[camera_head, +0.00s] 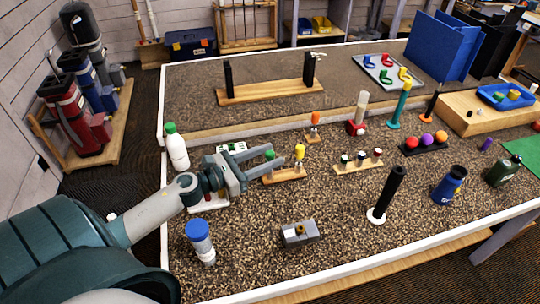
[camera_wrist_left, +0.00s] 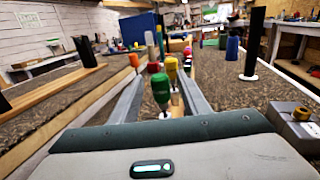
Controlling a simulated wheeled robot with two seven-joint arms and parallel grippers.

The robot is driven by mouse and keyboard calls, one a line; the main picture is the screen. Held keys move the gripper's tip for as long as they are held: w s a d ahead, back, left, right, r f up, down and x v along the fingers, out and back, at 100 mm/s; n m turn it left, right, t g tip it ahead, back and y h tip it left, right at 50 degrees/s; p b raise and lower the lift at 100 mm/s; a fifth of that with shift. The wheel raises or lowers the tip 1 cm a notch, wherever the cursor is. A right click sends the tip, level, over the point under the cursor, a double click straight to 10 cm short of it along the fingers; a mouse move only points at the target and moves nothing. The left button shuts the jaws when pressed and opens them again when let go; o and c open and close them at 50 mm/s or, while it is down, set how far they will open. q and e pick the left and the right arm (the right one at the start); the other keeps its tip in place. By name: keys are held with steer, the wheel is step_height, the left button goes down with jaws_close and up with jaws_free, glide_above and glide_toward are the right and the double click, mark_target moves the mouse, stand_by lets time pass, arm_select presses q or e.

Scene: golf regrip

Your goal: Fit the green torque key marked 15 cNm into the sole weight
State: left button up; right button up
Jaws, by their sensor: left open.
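My left gripper (camera_head: 274,155) is open, its fingers reaching right toward a small wooden stand (camera_head: 290,175) of upright keys. A green-handled key (camera_head: 268,155) stands between or just by the fingers; in the left wrist view its green handle (camera_wrist_left: 161,90) is between the two open fingers, with a thin shaft below. I cannot read its marking. A yellow-handled key (camera_head: 300,152) stands to its right on the stand. A grey block with a brass-coloured round piece (camera_head: 299,234), possibly holding the sole weight, lies on the near bench; it also shows in the left wrist view (camera_wrist_left: 292,118).
A blue-capped bottle (camera_head: 200,240) and a green-capped white bottle (camera_head: 176,148) stand near my left arm. A black post (camera_head: 388,192) stands right of the block. An orange-handled tool (camera_head: 313,125) is behind the stand. Speckled bench surface around the block is mostly clear.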

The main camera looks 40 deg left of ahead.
arm_select(q)
steer(key=shift+w+d, duration=0.2)
steer(key=shift+w, duration=0.15)
jaws_close()
steer(key=shift+r, duration=0.15)
stand_by(0.3)
steer(key=shift+r, duration=0.45)
steer(key=s+d+r+p, duration=0.2)
steer(key=s+d+r, duration=0.1)
steer(key=d+r, duration=0.6)
steer(key=shift+d+r, duration=0.4)
steer(key=shift+d, duration=0.75)
